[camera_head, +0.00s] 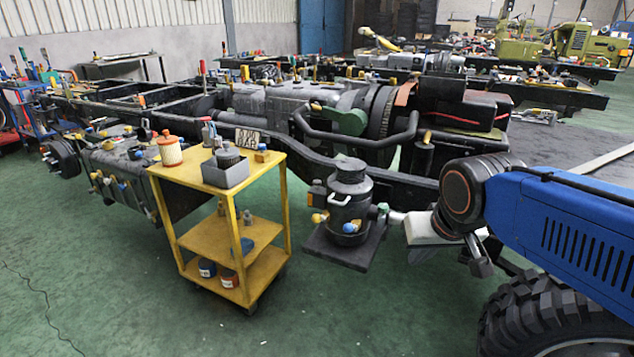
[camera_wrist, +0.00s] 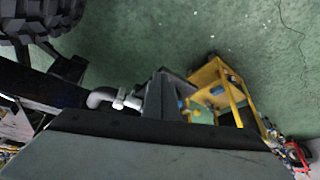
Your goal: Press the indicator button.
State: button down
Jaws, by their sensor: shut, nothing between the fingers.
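I cannot make out which part is the indicator button. Small coloured caps sit on the chassis parts, including a yellow one (camera_head: 318,217) and a blue one (camera_head: 350,227) by the black canister (camera_head: 349,190). My gripper (camera_wrist: 160,78) shows in the wrist view as a narrow dark wedge, shut and empty, pointing down toward the floor and the yellow cart. In the head view my blue arm comes in from the right, and its dark wrist end is right of the canister. I cannot see the gripper touching anything.
A yellow cart (camera_head: 213,238) stands left of the canister, bearing an orange-topped filter (camera_head: 169,149) and a grey box (camera_head: 225,173). The long dark chassis (camera_head: 400,179) runs behind. A large tyre (camera_head: 555,318) is at lower right. Green floor at lower left is clear.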

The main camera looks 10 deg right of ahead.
jog(key=w+a+r+m+t, duration=0.15)
jog(key=w+r, duration=0.25)
jog(key=w, duration=0.8)
jog(key=r+m+t, duration=0.2)
jog(key=m, duration=0.4)
send_over(318, 182)
jog(key=shift+s+a+f, duration=0.1)
jog(key=shift+f, duration=4.4)
